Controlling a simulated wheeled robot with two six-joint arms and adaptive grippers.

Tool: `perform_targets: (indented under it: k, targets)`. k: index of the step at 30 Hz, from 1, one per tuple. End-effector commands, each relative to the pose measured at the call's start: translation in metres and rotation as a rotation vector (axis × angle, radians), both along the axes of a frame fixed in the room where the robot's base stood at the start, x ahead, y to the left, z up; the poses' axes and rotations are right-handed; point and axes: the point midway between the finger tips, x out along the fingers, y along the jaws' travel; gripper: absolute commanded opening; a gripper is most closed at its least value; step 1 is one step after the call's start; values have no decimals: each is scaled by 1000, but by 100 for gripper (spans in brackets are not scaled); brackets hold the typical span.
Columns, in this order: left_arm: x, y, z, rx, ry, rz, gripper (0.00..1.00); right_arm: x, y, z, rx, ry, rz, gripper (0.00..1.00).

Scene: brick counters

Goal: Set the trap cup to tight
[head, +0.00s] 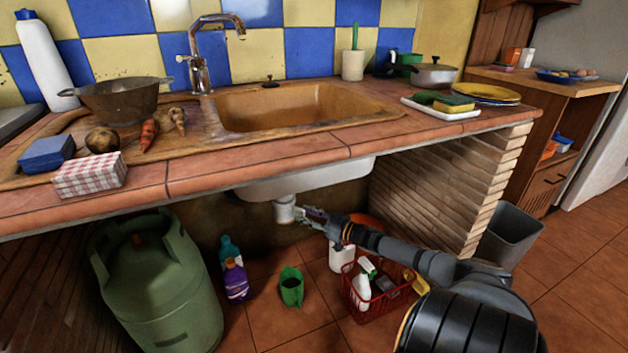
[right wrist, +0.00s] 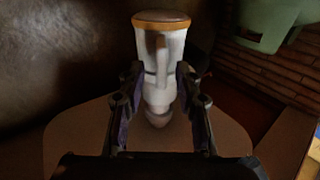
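The trap cup (head: 286,212) is a white fitting hanging under the sink basin, above the floor. In the right wrist view the white trap cup (right wrist: 158,92) has a tan band at its top and a raised upright rib facing me. My right gripper (head: 312,216) reaches in from the right, level with it. In the right wrist view the two dark fingers of my right gripper (right wrist: 159,88) stand on either side of the cup's narrower part. I cannot tell whether they press on it. My left gripper is out of view.
A green gas cylinder (head: 158,285) stands at the left under the counter. A brick wall (head: 440,190) bounds the space at the right.

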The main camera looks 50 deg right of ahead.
Motion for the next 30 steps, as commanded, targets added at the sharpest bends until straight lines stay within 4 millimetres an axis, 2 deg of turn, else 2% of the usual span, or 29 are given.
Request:
perform_targets:
  k: [6, 11, 30]
  targets:
    - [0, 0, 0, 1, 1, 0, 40, -34, -5, -2, -4, 7, 4, 34]
    - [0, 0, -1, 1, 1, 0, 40, -48, -8, -1, -2, 5, 3, 34]
    - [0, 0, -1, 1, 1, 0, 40, -52, -10, 0, 0, 1, -1, 34]
